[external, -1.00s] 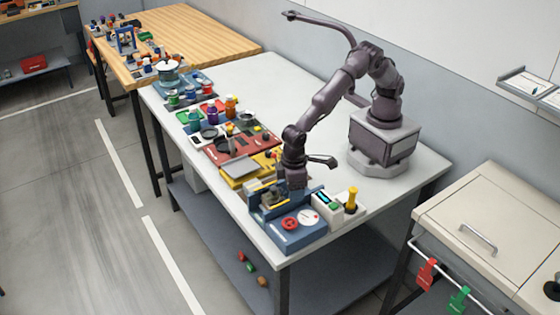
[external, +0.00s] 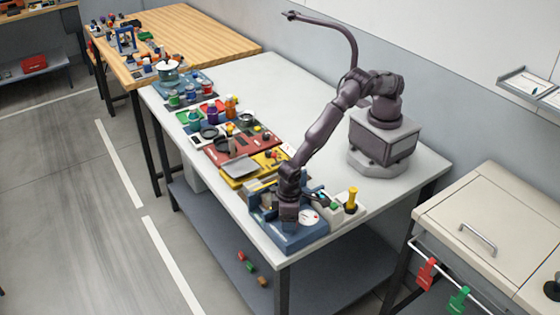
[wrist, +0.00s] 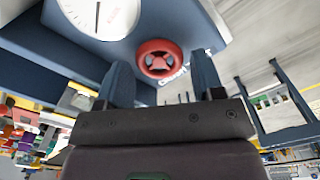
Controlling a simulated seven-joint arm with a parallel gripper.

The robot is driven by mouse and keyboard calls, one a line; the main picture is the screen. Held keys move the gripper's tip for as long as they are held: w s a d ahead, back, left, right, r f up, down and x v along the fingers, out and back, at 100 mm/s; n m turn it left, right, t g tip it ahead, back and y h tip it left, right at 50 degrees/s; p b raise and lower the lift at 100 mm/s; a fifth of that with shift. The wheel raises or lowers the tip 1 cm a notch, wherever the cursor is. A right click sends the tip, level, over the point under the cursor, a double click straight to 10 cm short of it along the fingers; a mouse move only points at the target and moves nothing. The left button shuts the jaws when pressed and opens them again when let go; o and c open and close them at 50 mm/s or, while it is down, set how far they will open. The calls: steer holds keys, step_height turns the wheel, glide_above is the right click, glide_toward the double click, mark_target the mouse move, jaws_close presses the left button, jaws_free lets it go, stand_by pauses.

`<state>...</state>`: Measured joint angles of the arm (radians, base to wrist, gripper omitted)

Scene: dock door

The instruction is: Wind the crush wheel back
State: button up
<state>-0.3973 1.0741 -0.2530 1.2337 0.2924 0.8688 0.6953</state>
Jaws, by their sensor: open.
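The crush wheel is a red handwheel (wrist: 159,60) with a dark spoked centre, on the blue station (external: 303,243) at the near end of the white table. In the wrist view it shows between my two finger tips, beyond them; I cannot tell whether they touch it. My gripper (wrist: 163,80) is open, with one dark finger on each side of the wheel. In the external view my gripper (external: 289,222) points down over the blue station and hides the wheel. A white round dial (external: 309,217) with a needle lies beside the wheel; it also shows in the wrist view (wrist: 100,14).
A pale box with a green button (external: 334,206) and a yellow-topped post (external: 351,199) stand right of the blue station. Yellow (external: 240,180) and red (external: 222,154) stations run along the table behind it. The table's right middle is clear.

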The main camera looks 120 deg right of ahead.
steer(key=shift+f, duration=0.5)
steer(key=c, duration=0.6)
steer(key=shift+c, duration=0.2)
steer(key=n, duration=0.3)
steer(key=shift+n, duration=0.4)
steer(key=n, duration=0.4)
steer(key=shift+r+n, duration=0.1)
steer(key=shift+n, duration=0.3)
